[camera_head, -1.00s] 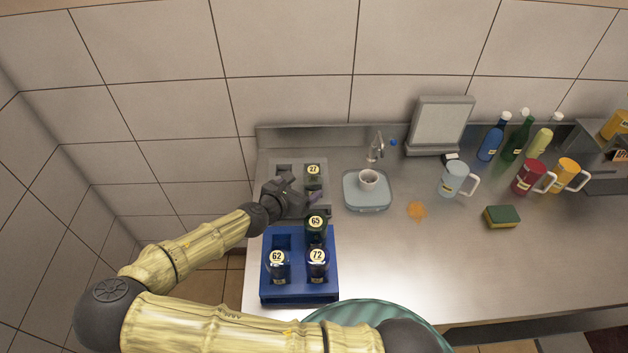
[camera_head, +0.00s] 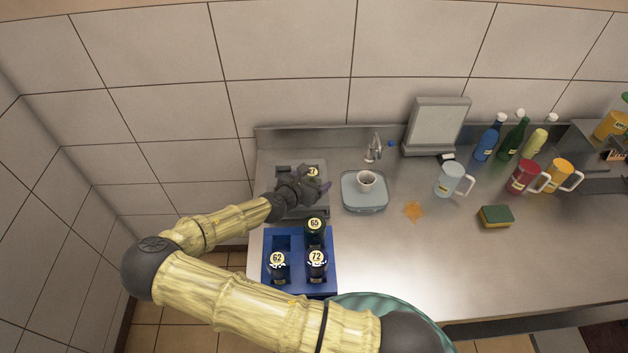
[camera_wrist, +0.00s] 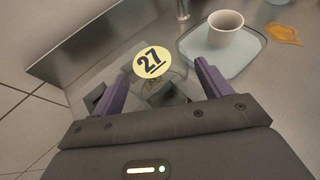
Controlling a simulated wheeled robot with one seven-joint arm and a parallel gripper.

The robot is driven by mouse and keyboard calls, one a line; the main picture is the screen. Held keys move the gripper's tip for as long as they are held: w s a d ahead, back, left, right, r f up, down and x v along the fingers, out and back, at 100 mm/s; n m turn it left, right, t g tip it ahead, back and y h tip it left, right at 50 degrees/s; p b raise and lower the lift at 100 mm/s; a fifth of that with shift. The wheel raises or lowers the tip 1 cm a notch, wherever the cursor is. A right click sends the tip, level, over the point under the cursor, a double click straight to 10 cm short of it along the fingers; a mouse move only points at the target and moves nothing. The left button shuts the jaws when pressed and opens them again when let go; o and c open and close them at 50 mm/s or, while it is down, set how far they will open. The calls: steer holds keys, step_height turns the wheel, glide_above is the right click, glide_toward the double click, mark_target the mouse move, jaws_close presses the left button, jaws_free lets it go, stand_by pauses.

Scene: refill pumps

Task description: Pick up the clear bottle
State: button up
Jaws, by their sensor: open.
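The clear bottle, with a round yellow "27" label on top (camera_head: 313,172), stands in a grey rack (camera_head: 316,212) at the left end of the counter. My gripper partly hides it in the head view. In the wrist view the clear bottle (camera_wrist: 151,63) shows its label and see-through body just ahead of and between my two purple fingers. My gripper (camera_wrist: 159,73) is open and empty; it also shows over the rack in the head view (camera_head: 322,187). I cannot tell whether a finger touches the bottle.
A blue rack (camera_head: 328,287) with dark bottles labelled 65, 62 and 72 stands in front of the grey rack. A white cup (camera_head: 366,179) on a pale tray (camera_head: 364,205) is close on the right. An orange spill (camera_head: 413,211), sponge (camera_head: 496,216), mugs and bottles lie further right.

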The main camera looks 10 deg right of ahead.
steer(key=shift+d, duration=0.1)
stand_by(0.4)
steer(key=shift+c, duration=0.5)
steer(key=c, duration=1)
steer(key=shift+c, duration=0.2)
step_height(320, 180, up, 10)
steer(key=shift+b, duration=1.2)
steer(key=shift+w, duration=0.1)
steer(key=shift+r, duration=0.1)
